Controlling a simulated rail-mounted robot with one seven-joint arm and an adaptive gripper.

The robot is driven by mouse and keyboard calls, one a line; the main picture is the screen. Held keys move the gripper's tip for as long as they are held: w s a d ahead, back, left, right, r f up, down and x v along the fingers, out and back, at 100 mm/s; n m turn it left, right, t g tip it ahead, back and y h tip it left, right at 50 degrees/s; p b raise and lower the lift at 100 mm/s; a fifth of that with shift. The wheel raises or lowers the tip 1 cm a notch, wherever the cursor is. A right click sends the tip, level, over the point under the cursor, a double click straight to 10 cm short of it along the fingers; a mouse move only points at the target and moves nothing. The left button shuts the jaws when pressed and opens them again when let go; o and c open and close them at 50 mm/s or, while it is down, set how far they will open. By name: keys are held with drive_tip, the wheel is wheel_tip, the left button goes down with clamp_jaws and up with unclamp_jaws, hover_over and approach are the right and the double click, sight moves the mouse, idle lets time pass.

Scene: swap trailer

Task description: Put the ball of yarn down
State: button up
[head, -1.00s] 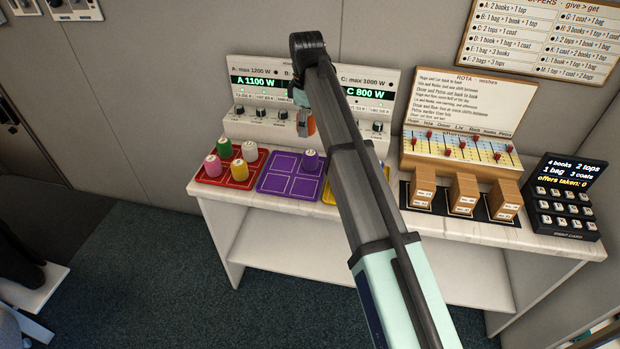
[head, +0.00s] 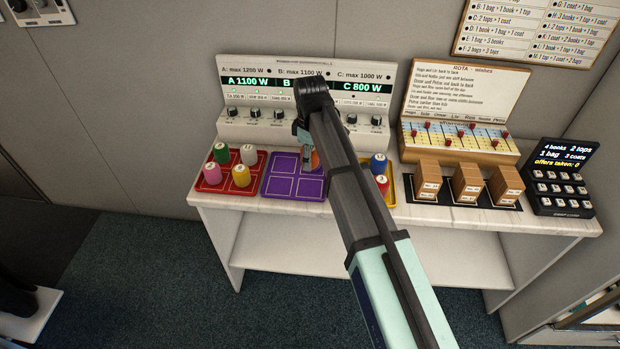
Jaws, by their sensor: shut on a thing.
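No ball of yarn can be made out in the head view. My gripper (head: 308,165) points down over the purple tray (head: 282,187) at its upper right part. It is shut on a small orange thing (head: 315,159), seen only in part beside my arm. It looks like one of the coloured pegs. I cannot tell whether it touches the tray. My arm hides part of the purple tray and of the yellow tray (head: 391,190).
The red tray (head: 212,187) holds green, pink, yellow and white pegs. Blue (head: 378,163) and red (head: 382,184) pegs stand in the yellow tray. A power panel (head: 255,95) stands behind. Brown boxes (head: 467,180) and a keypad (head: 560,180) are right. The lower shelf looks clear.

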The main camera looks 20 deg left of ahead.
sight(310, 188)
wheel_tip(310, 188, down, 10)
drive_tip(key=shift+f+p, duration=0.15)
drive_tip(key=shift+p, duration=0.8)
drive_tip(key=o, duration=1.2)
drive_tip(key=shift+f, duration=0.1)
drive_tip(key=shift+c, duration=0.2)
wheel_tip(310, 188, up, 12)
drive_tip(key=b, duration=0.3)
